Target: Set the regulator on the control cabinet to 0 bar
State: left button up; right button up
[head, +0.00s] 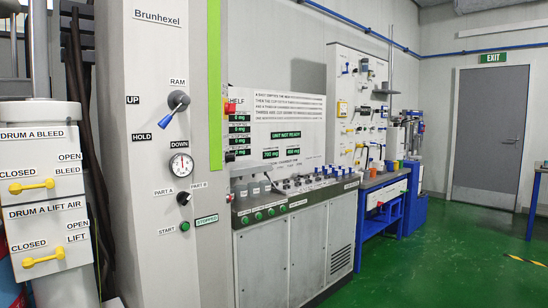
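A tall pale grey cabinet (150,60) marked Brunhexel stands at the left centre of the head view. A round white dial gauge (181,165) sits on its front; its needle is too small to read surely. Above it is a RAM lever (177,102) with blue on it, among the labels UP, HOLD and DOWN. Below is a black knob (184,199) between PART A and PART B. A small dark knob (230,156) sticks out at the cabinet's right side. No label names a regulator, so I cannot tell which knob it is. Neither gripper is in view.
Yellow valve handles (31,186) for Drum A stand at the left. A green START button (184,226) is beside a STOPPED sign. A long grey metering console (290,262) with a display board (285,120) runs back right. The green floor (440,260) at right is mostly clear.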

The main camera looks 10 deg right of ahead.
aim_at(228, 156)
jog(key=z, duration=0.3)
jog(key=i, duration=1.25)
jog(key=u, duration=0.55)
jog(key=k, duration=0.6)
jog(key=z, duration=0.6)
jog(key=i, duration=1.45)
jog(key=u, duration=1)
